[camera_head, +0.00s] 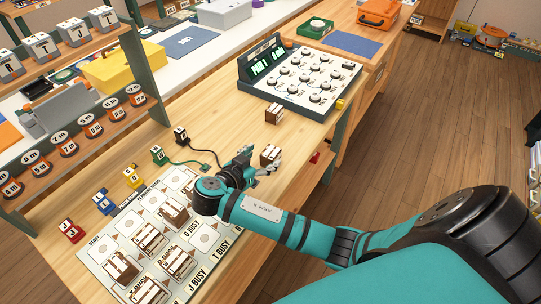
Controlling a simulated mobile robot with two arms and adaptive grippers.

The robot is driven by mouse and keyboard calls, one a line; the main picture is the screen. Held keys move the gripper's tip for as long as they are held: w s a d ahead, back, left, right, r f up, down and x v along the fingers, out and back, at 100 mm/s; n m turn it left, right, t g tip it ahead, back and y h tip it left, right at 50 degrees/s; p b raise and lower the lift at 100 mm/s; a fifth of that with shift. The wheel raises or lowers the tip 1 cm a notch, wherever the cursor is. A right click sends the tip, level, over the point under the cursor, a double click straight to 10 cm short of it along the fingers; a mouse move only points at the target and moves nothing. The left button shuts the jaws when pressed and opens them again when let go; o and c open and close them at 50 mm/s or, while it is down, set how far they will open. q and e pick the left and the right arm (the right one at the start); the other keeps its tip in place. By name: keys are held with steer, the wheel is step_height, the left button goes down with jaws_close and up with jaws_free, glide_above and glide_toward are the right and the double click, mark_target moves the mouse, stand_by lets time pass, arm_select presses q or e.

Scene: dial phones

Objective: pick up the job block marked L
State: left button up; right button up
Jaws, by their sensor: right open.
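My right gripper (260,166) reaches over the wooden table from the right, with its jaws open. A small brown block with a pale marked face (270,154) stands right at its fingertips; I cannot tell whether they touch it. A second brown block (273,113) stands further back, in front of the dial console. Several more brown blocks, such as one at the board's near left (121,267), sit on the printed board. The letters on the blocks are too small to read surely, so I cannot tell which is marked L. My left gripper is not in view.
The white dial console (300,75) stands at the back right. The printed board (190,242) lies at the front, partly under my arm. Small red (71,230), blue (102,202) and yellow (133,177) blocks line its left side. A shelf (85,150) stands at left.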

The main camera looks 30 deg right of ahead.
mark_target(269, 153)
steer(key=p+x, duration=0.1)
steer(key=x, duration=0.4)
steer(key=shift+d+r, duration=0.1)
steer(key=shift+d, duration=0.05)
steer(key=c, duration=1.3)
